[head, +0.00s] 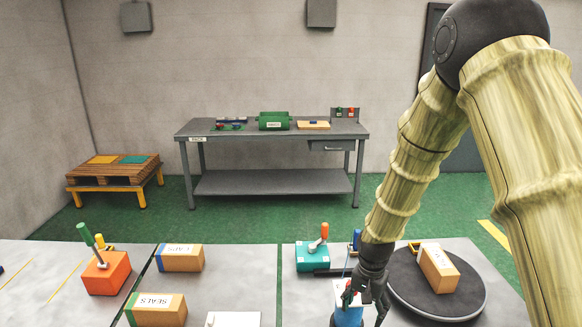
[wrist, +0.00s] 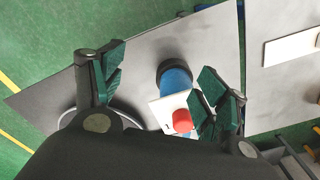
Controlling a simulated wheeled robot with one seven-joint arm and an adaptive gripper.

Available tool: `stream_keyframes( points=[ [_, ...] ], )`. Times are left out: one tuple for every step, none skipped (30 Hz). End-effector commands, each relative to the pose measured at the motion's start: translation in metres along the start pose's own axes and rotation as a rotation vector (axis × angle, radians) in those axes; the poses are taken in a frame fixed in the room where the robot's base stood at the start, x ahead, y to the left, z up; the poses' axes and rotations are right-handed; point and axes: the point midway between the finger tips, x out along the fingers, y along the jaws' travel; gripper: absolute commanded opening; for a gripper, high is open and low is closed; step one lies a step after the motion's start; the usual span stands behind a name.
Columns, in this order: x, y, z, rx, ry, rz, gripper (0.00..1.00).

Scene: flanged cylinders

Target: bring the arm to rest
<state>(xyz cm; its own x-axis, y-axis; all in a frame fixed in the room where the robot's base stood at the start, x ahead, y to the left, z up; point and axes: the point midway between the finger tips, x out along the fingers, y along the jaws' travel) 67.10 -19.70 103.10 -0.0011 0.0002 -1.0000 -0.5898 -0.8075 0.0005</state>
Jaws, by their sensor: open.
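My gripper (head: 366,292) hangs over the front table, pointing down, at the lower right of the head view. In the wrist view my gripper (wrist: 162,88) has its dark green finger pads spread wide apart, with nothing held between them. A blue cylinder (head: 349,318) stands just below and beside the fingers, partly hidden by them. In the wrist view the blue cylinder (wrist: 176,80) has a dark flange, and a white plate (wrist: 167,106) and a red knob (wrist: 182,121) show beside it, close to the right finger. Whether that finger touches them I cannot tell.
A dark round turntable (head: 408,304) bearing a cardboard box (head: 438,268) is right of my gripper. A teal block (head: 313,257) with an orange-handled lever stands behind left. An orange block (head: 106,275) and boxes (head: 180,258) are farther left. A grey workbench (head: 270,185) stands behind.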

Motion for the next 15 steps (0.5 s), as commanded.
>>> stream_keyframes(
  points=[
    [-0.001,-0.001,0.000,-0.001,0.000,0.000,0.74],
    [0.003,-0.001,0.001,-0.003,-0.001,0.000,0.74],
    [0.012,0.002,0.005,-0.011,-0.004,0.001,0.74],
    [0.017,0.002,0.007,-0.017,-0.006,0.000,0.74],
    [0.021,0.003,0.009,-0.024,-0.006,-0.001,0.74],
    [0.027,0.003,0.012,-0.034,-0.006,-0.002,0.74],
    [0.032,0.003,0.014,-0.041,-0.007,-0.003,0.74],
    [0.037,0.004,0.017,-0.048,-0.008,-0.004,0.74],
    [0.044,0.005,0.019,-0.056,-0.008,-0.006,0.74],
    [0.050,0.007,0.022,-0.063,-0.010,-0.006,0.74],
    [0.055,0.009,0.025,-0.071,-0.010,-0.007,0.74],
    [0.063,0.011,0.028,-0.078,-0.011,-0.008,0.74],
    [0.070,0.014,0.031,-0.085,-0.013,-0.009,0.74],
    [0.076,0.017,0.034,-0.093,-0.013,-0.010,0.74],
    [0.084,0.021,0.037,-0.102,-0.014,-0.012,0.74]
  ],
)
